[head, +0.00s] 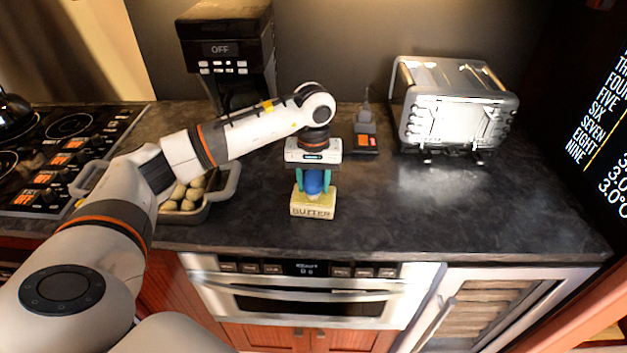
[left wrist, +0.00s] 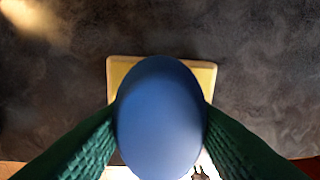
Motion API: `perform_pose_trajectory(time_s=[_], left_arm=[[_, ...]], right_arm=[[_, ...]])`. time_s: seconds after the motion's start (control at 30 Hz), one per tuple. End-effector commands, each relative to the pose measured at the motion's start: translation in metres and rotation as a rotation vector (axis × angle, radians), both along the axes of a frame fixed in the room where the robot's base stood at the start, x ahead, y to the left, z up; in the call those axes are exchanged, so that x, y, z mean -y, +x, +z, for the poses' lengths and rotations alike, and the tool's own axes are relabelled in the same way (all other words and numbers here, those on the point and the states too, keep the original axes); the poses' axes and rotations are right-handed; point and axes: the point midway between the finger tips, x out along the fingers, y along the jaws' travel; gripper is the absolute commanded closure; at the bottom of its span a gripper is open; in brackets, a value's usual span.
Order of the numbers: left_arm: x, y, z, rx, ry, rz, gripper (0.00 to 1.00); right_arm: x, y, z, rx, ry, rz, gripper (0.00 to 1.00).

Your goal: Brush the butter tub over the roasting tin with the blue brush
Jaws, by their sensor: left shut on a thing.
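My left gripper (head: 314,186) is shut on the blue brush (head: 314,180), its teal fingers either side of the rounded blue handle. The pale yellow butter tub (head: 313,211), lettered BUTTER, stands on the dark counter directly below. The brush's lower end is hidden, so I cannot tell whether it touches the butter. In the left wrist view the blue brush (left wrist: 160,120) covers most of the butter tub (left wrist: 204,72). The grey roasting tin (head: 232,184), holding several pale round pieces, is left of the tub, partly hidden behind my left arm. My right gripper is out of view.
A black coffee maker (head: 226,50) stands at the back, and a silver toaster oven (head: 455,105) at the back right. A cooktop (head: 60,150) is at left. The counter right of the tub is clear.

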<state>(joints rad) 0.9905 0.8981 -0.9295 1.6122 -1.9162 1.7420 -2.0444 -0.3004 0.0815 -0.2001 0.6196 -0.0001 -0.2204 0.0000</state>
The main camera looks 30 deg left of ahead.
Motion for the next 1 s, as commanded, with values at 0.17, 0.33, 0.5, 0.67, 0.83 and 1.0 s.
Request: perform_pose_trajectory(time_s=[0.17, 0.33, 0.5, 0.67, 0.83, 1.0], left_arm=[[-0.0002, 0.0001, -0.0026, 0.000, 0.000, 0.000, 0.74], [-0.0002, 0.0001, -0.0047, 0.000, 0.000, 0.000, 0.74], [-0.0002, 0.0001, -0.0067, 0.001, 0.001, 0.000, 0.74], [-0.0002, 0.0001, -0.0086, 0.000, 0.000, 0.001, 0.74], [-0.0002, 0.0001, -0.0090, 0.001, 0.001, 0.001, 0.74], [-0.0003, 0.0001, -0.0091, 0.000, 0.000, 0.000, 0.74]], right_arm=[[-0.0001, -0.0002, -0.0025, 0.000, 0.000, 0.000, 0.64], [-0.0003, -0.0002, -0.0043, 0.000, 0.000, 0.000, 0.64], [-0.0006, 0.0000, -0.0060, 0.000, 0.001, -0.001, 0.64], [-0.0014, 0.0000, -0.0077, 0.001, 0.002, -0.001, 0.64], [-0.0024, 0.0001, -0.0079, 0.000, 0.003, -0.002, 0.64], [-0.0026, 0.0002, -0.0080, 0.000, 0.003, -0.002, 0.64]])
